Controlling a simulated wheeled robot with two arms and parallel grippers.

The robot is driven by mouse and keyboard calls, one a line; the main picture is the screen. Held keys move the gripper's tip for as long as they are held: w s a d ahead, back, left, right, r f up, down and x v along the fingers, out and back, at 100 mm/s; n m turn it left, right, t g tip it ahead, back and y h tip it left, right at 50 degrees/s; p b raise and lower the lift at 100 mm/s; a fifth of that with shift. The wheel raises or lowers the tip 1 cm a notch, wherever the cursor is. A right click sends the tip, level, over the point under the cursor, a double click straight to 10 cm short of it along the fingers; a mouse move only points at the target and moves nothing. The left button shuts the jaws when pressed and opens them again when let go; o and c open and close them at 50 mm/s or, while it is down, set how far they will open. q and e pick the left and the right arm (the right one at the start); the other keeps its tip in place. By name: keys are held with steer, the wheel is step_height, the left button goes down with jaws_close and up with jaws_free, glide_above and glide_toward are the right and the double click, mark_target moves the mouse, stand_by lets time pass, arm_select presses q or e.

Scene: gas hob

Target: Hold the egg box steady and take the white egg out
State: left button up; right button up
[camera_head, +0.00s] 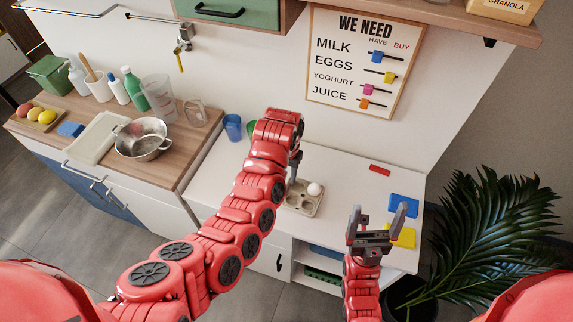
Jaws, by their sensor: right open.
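The egg box (300,209), a small beige tray with cups, sits on the white counter in the middle. The white egg (314,189) sits in its far right part. My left gripper (293,180) points down at the left side of the egg box. Its arm and wrist hide most of it, so I cannot tell whether it touches or grips the box. My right gripper (377,220) is open and empty, to the right of and nearer than the egg box, its two grey fingers wide apart.
A red item (380,169), a blue item (404,206) and a yellow item (404,238) lie to the right on the counter. A blue cup (232,127) stands behind my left arm. A palm plant (490,240) stands off the counter's right end.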

mark_target(287, 184)
arm_select(q)
steer(key=shift+f+p, duration=0.55)
steer(key=shift+f, duration=2)
steer(key=shift+s, duration=0.1)
jaws_close()
